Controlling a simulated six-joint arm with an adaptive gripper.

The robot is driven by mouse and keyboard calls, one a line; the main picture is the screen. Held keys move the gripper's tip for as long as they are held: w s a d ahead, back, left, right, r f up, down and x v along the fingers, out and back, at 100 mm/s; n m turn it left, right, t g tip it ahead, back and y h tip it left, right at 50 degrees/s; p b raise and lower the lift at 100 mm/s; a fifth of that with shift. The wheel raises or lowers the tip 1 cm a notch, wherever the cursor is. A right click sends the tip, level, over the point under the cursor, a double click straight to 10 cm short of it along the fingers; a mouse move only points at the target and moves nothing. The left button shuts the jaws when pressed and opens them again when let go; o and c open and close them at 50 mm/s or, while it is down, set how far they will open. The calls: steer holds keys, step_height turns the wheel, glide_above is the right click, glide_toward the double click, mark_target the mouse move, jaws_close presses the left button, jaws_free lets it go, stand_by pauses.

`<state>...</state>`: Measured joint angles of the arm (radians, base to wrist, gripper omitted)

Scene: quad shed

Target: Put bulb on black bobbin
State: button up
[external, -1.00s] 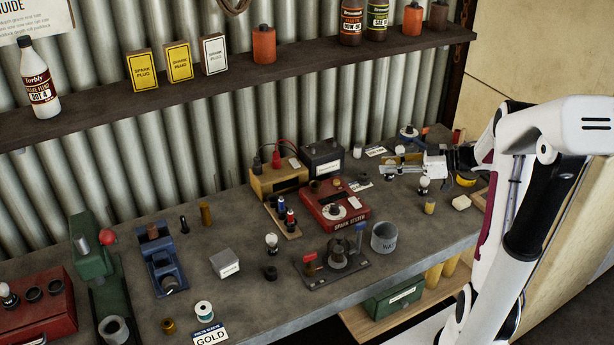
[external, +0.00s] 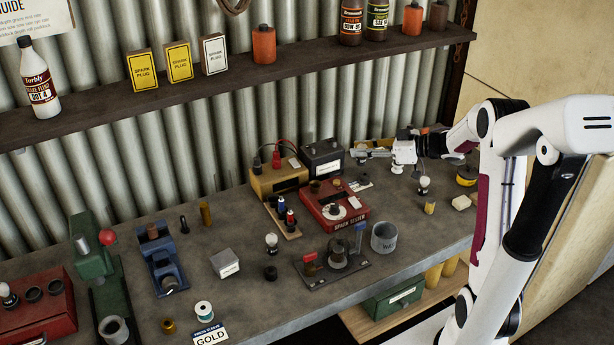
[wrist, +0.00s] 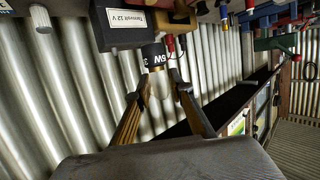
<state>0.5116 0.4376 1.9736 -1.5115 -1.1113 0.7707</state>
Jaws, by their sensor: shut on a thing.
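My gripper (external: 362,154) is up above the back of the bench, right of the black battery box. In the wrist view its fingers (wrist: 168,88) are shut on a bulb (wrist: 153,57), whose dark collar carries white lettering; the bulb's pale part is between the fingers. The held bulb cannot be made out clearly in the external view. A small black round piece (external: 270,273), which looks like the black bobbin, sits on the bench in front of a standing bulb (external: 271,240). Another bulb (external: 424,185) stands on the right.
The black battery box (external: 322,160), also in the wrist view (wrist: 124,24), is close to the gripper. A red spark tester (external: 332,205), grey cup (external: 384,238), flagged fixture (external: 338,258) and grey block (external: 225,263) stand on the bench. The shelf (external: 250,90) overhangs behind.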

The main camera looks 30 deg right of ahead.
steer(key=w+d+r+m+t+h, duration=0.1)
steer(key=w+d+m+t+h, duration=0.1)
steer(key=w+h, duration=0.15)
steer(key=m+h, duration=0.2)
steer(key=m, duration=0.1)
glide_above(365, 174)
steer(key=shift+s+a+f+t, duration=0.1)
steer(key=shift+f+t, duration=0.3)
steer(key=shift+f, duration=0.05)
steer(key=shift+f, duration=0.1)
steer(key=shift+f, duration=3.05)
steer(key=shift+f, duration=1.9)
steer(key=shift+f, duration=0.1)
